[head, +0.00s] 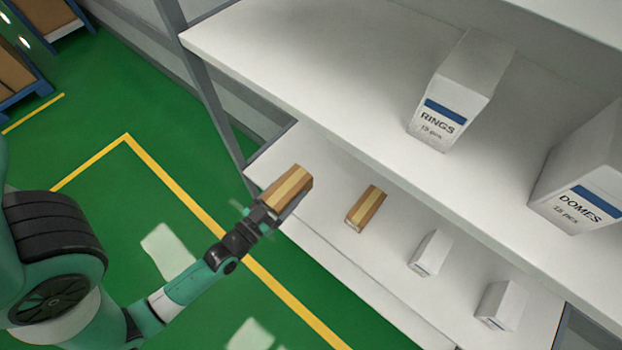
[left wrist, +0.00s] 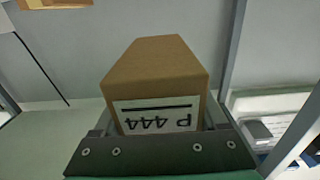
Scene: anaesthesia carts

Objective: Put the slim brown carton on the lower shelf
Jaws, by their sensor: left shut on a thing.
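A slim brown carton (head: 288,187) with a lighter tape strip is held in my left gripper (head: 266,212). It is at the left end of the lower shelf (head: 325,165), over or at its edge; I cannot tell whether it touches the surface. In the left wrist view the brown carton (left wrist: 155,75) fills the middle, with a white label reading "P 444" upside down, between the fingers of the gripper (left wrist: 160,135). A second brown carton (head: 366,207) lies on the lower shelf to the right. My right gripper is not in view.
Two small white boxes (head: 430,253) (head: 502,305) stand further right on the lower shelf. The upper shelf (head: 300,70) overhangs and carries a RINGS box (head: 460,90) and a DOMES box (head: 585,180). A grey upright post (head: 215,110) stands at the left end.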

